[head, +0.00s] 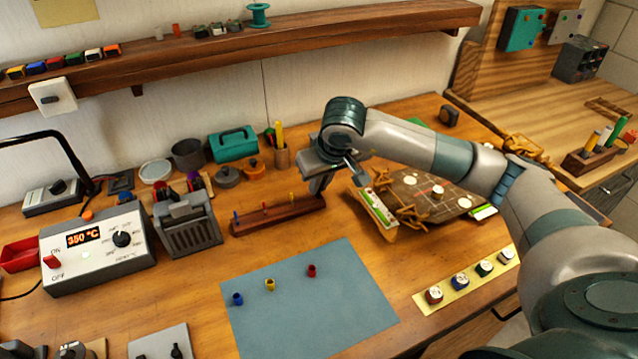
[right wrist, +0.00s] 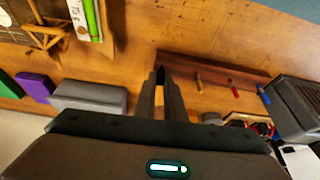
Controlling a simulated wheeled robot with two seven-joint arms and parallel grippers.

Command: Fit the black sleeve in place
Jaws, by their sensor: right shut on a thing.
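My right gripper (head: 319,186) is over the right end of a dark wooden rack (head: 262,220). It is shut on a small dark thing, taken as the black sleeve, mostly hidden between the dark fingers. In the right wrist view the fingertips (right wrist: 161,78) are at the rack's end, beside the yellow peg (right wrist: 198,81). The rack also bears a red peg (right wrist: 232,88) and a blue peg (right wrist: 264,93). Whether the sleeve touches the rack or a peg cannot be told. A blue sleeve (head: 237,299), yellow sleeve (head: 270,285) and red sleeve (head: 311,271) stand on the mat. My left gripper is not in view.
The blue-grey mat (head: 310,320) is mostly bare. A soldering station (head: 98,250) and a grey holder (head: 188,228) stand left of the rack. A tilted board (head: 440,195) lies right of my gripper. A yellow strip (head: 468,279) with several round pieces lies at front right.

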